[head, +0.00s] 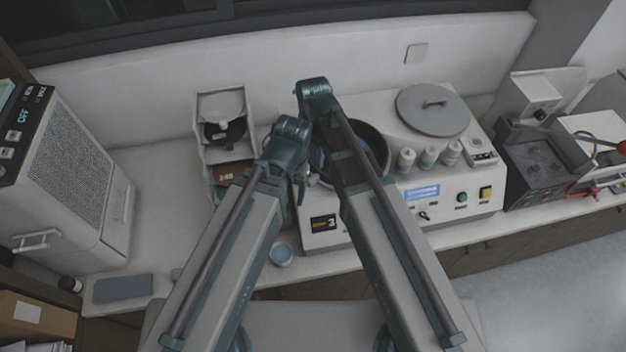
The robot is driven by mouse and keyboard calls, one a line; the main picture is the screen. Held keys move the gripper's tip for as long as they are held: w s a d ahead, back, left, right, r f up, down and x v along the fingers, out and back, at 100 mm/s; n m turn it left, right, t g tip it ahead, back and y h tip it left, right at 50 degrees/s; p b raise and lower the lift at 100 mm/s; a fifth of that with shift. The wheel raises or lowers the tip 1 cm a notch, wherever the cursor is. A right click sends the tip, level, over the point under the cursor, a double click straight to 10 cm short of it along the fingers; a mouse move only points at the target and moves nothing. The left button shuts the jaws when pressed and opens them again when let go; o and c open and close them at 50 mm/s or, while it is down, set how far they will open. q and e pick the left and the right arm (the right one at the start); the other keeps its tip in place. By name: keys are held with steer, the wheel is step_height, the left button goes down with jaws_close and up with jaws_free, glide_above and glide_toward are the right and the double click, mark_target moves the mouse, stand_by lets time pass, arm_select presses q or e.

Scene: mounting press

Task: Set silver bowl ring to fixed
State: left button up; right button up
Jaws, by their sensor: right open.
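A polishing machine (452,197) with a white body stands at the back of the bench. Its round bowl (376,146) has a dark inside and a thin pale rim. My two arms cover the bowl's left and front parts. I cannot make out the silver ring apart from the rim, nor how it is set. My right gripper (318,158) is open at the bowl's left side, largely hidden by my own arm links. I cannot tell whether it touches the rim. My left arm reaches up just left of the bowl, and its gripper is hidden.
A round grey lid (432,109) lies on the machine's top right. Several small bottles (428,157) stand right of the bowl. A tiered holder (222,135) stands left of it. A large vented unit (72,170) stands far left.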

mark_target(313, 178)
step_height(313, 178, down, 10)
steer(key=b, duration=0.9)
steer(key=shift+f, duration=0.2)
jaws_close()
stand_by(0.8)
